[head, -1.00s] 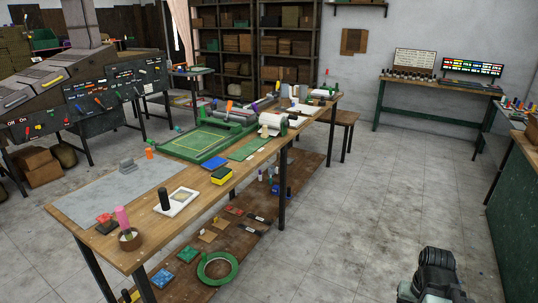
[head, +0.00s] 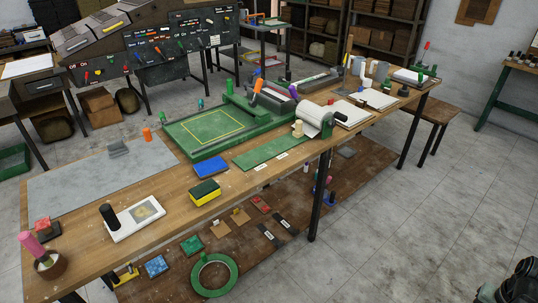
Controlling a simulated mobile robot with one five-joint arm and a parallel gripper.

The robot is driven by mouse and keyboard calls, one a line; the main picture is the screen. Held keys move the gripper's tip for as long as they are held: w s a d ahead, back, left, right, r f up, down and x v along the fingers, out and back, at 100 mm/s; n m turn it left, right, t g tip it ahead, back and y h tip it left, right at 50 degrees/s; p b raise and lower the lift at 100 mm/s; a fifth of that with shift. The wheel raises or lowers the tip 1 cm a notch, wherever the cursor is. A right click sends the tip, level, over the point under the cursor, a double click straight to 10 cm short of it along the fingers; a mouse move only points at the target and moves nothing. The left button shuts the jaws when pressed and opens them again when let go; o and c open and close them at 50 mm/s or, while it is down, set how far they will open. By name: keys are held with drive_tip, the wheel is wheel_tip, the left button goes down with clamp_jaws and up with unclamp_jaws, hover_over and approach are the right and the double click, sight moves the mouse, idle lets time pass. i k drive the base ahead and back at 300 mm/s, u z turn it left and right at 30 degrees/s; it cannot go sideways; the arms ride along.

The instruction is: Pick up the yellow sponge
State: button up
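The yellow sponge (head: 205,197) lies on the wooden table near its front edge. Its top is dark green and its side is yellow. It stands apart from the blue block behind it and the white tray to its left. A dark part of my own arm (head: 514,284) shows at the bottom right corner, far from the sponge. The fingertips of my gripper cannot be made out.
The wooden table (head: 185,212) also bears a blue block (head: 211,167), a white tray (head: 138,222) with a black-handled tool, a green board (head: 205,132) and a green mat (head: 270,155). A lower shelf holds a green tape ring (head: 229,271). Open floor (head: 400,235) lies right of the table.

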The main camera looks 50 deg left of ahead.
sight(203, 193)
drive_tip(key=z, duration=0.05)
drive_tip(key=i, duration=1.35)
drive_tip(key=u, duration=4.55)
drive_tip(key=i, duration=0.95)
drive_tip(key=u, duration=0.05)
